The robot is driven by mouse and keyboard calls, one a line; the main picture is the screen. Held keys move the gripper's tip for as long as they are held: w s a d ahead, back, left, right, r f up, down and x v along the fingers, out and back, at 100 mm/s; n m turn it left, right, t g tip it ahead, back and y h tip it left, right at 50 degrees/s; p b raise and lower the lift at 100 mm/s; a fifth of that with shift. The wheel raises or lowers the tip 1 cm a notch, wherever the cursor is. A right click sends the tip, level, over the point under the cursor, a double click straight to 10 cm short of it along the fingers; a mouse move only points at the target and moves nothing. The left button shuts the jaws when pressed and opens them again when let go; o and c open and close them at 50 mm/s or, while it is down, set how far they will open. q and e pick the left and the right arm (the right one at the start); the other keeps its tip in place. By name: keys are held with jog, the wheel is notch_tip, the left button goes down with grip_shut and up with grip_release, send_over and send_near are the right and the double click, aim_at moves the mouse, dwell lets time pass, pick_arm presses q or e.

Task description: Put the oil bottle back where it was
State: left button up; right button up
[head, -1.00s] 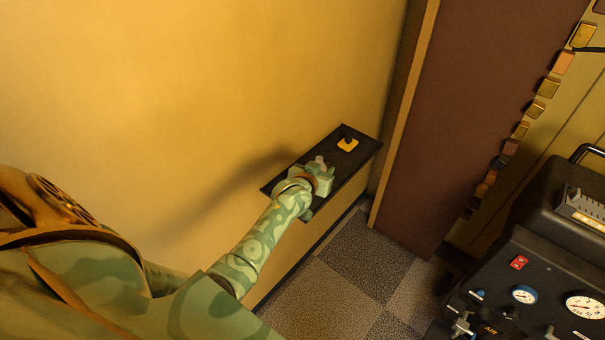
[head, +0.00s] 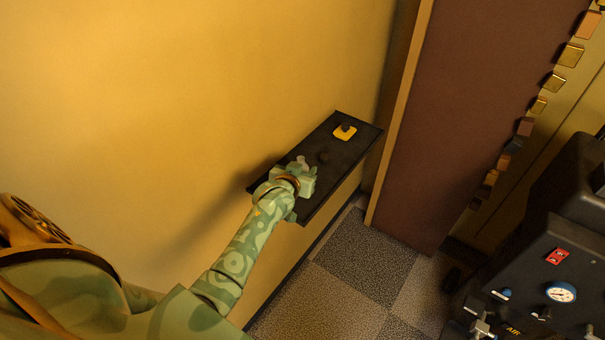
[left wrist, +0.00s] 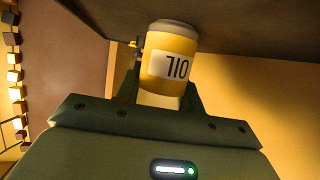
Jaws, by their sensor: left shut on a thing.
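My left gripper (head: 297,178) is over the near left part of a narrow black shelf (head: 312,207) on the yellow wall. It is shut on the oil bottle (left wrist: 172,85), a yellow cylinder with a white label. In the left wrist view the label reads upside down, and the bottle's grey-rimmed end points at the dark shelf surface (left wrist: 245,22). I cannot tell whether the bottle touches the shelf. In the head view the gripper mostly hides it; a small pale tip (head: 303,161) shows beyond the fingers. My right gripper is not in view.
A yellow square piece with a dark knob (head: 345,132) sits at the shelf's far end. A dark round spot (head: 323,157) lies between it and my gripper. A brown panel (head: 455,110) stands right of the shelf. A black gauge machine (head: 560,240) is at right.

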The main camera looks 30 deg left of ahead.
pick_arm(q)
jog(key=shift+r, duration=0.15)
jog(key=o, duration=1)
jog(key=shift+o, duration=0.2)
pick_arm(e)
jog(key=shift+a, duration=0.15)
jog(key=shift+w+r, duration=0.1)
pick_arm(q)
jog(key=shift+s+r, duration=0.15)
jog(key=shift+s, duration=0.1)
jog(key=p+v, duration=0.3)
jog(key=v, duration=0.8)
jog(key=shift+s, duration=0.2)
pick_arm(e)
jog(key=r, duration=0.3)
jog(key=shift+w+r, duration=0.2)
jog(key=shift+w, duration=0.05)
pick_arm(q)
jog(key=shift+d+r, duration=0.1)
